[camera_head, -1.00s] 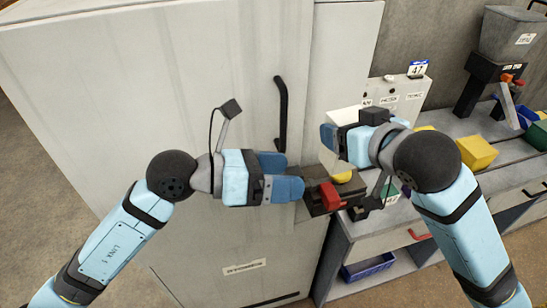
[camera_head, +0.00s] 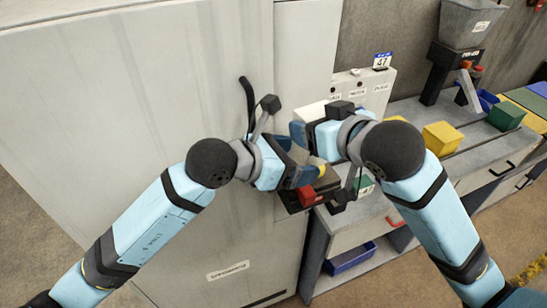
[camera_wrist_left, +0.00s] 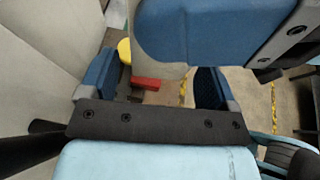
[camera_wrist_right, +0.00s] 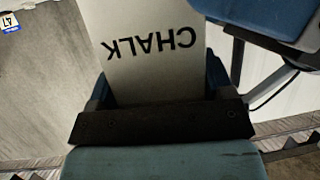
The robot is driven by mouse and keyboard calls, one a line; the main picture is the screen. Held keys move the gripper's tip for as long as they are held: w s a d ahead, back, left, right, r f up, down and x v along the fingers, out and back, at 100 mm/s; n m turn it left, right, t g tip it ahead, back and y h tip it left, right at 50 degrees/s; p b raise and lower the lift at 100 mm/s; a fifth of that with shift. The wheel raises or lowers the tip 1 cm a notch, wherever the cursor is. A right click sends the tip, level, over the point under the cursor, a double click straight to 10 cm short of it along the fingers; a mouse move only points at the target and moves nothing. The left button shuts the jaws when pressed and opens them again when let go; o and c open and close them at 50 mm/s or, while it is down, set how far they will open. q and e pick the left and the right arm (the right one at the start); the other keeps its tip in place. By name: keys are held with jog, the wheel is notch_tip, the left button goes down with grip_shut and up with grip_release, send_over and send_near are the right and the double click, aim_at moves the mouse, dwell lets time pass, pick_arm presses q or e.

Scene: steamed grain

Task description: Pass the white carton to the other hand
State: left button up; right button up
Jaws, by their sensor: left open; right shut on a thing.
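The white carton (camera_wrist_right: 150,45), marked CHALK, is between the blue fingers of my right gripper (camera_wrist_right: 158,82), which is shut on it. In the left wrist view, a pale face of the carton (camera_wrist_left: 150,50) shows ahead of my open left gripper (camera_wrist_left: 152,86), between its spread fingers. I cannot tell whether they touch it. In the head view my left gripper (camera_head: 298,160) and right gripper (camera_head: 308,135) meet close together, and the grippers largely hide the carton there.
A black fixture with a red block (camera_head: 306,195) and a yellow round part lies just below the grippers. A tall pale cabinet (camera_head: 190,100) with a black handle stands behind on the left. On the right is a bench with a yellow box (camera_head: 442,138) and a green box (camera_head: 507,116).

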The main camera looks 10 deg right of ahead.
pick_arm(q)
jog(key=shift+x, duration=0.8)
jog(key=shift+c, duration=0.5)
jog(key=c, duration=1)
jog(key=shift+c, duration=0.2)
pick_arm(e)
jog(key=o, duration=1.1)
